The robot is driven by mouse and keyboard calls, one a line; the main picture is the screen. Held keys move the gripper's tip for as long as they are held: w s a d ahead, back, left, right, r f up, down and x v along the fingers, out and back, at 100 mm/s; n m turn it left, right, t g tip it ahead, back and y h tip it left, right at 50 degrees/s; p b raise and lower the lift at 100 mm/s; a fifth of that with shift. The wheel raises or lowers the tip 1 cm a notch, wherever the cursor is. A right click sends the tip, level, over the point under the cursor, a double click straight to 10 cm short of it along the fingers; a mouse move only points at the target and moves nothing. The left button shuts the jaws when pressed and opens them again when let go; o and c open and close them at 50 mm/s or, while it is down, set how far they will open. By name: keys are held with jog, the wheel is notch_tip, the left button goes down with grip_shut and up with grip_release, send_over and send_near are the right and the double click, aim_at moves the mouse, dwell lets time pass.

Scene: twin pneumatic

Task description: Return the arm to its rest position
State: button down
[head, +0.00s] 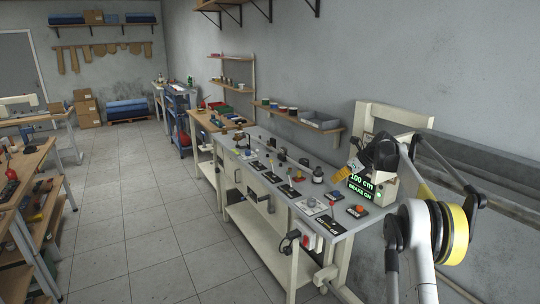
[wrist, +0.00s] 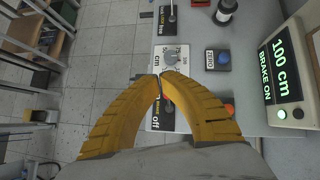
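My gripper (wrist: 160,77) has two curved yellow fingers whose tips meet in the wrist view. Nothing shows held between the tips. In the head view the gripper (head: 342,173) is above the right end of the long workbench (head: 342,226), beside the display box. My arm reaches in from the lower right of the head view. Below the fingers in the wrist view are a panel with a grey knob (wrist: 171,58) and a black "off" plate (wrist: 163,122). The fingers partly hide the plate and a red part on it.
The display box (wrist: 283,78) reads "100 cm BRAKE ON" and stands close right of my gripper. A black square with a blue button (wrist: 217,59) and a dark bottle (wrist: 226,12) are nearby. A wall shelf (head: 300,117) is behind the bench.

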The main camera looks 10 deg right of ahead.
jog(key=s+a+r+n+h, duration=0.1)
jog(key=s+a+r+n, duration=0.65)
jog(key=a+r, duration=0.25)
jog(key=s+a+r+n+h+b, duration=0.15)
jog(key=s+a+n, duration=0.25)
jog(key=s, duration=0.4)
jog(key=s+a+r+n, duration=0.2)
jog(key=s+a+n, duration=0.2)
jog(key=s, duration=0.5)
jog(key=s+a+f+n, duration=0.2)
jog(key=s+f+n, duration=0.2)
jog(key=s, duration=0.5)
jog(key=s+a+f+n+h, duration=0.1)
jog(key=s+f+n, duration=0.3)
jog(key=s, duration=0.5)
jog(key=s+a+f+n+h, duration=0.1)
jog(key=s+a+f+n, duration=0.2)
jog(key=s+n, duration=0.3)
jog(key=s+f, duration=0.1)
jog(key=s, duration=0.2)
jog(key=shift+s+f, duration=0.35)
